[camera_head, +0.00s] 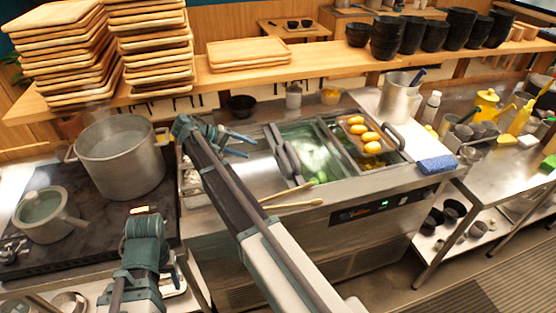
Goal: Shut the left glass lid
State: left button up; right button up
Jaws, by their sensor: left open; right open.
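The steel topping counter (385,198) stands in the middle, with framed openings in its top. A green-tinted glass pane (313,150), which looks like the left glass lid, lies at the middle opening, with a dark grey handle (287,160) at its left edge. I cannot tell how far it covers the opening. My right gripper (242,143) is open and empty above the counter's left back part, left of that handle and apart from it. My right arm crosses over the counter front. My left gripper (150,258) is low at the left, beside the stove; its fingers are mostly hidden.
A tray with yellow pieces (365,132) sits on the right opening, next to a second handle (392,135). Wooden tongs (292,204) and a blue sponge (437,165) lie on the counter edge. A large pot (120,160) stands at left. A shelf (240,83) spans the back.

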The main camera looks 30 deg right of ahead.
aim_at(281, 157)
jog(key=shift+d+r+b+x, duration=0.15)
jog(key=shift+b+x, duration=1.75)
jog(key=shift+x, duration=1.6)
jog(key=shift+d+r+b+x, duration=0.15)
jog(key=shift+b+x, duration=1.75)
jog(key=shift+x, duration=1.6)
jog(key=shift+w, duration=0.1)
jog(key=shift+c, duration=0.2)
grip_shut()
jog(key=shift+a, duration=0.1)
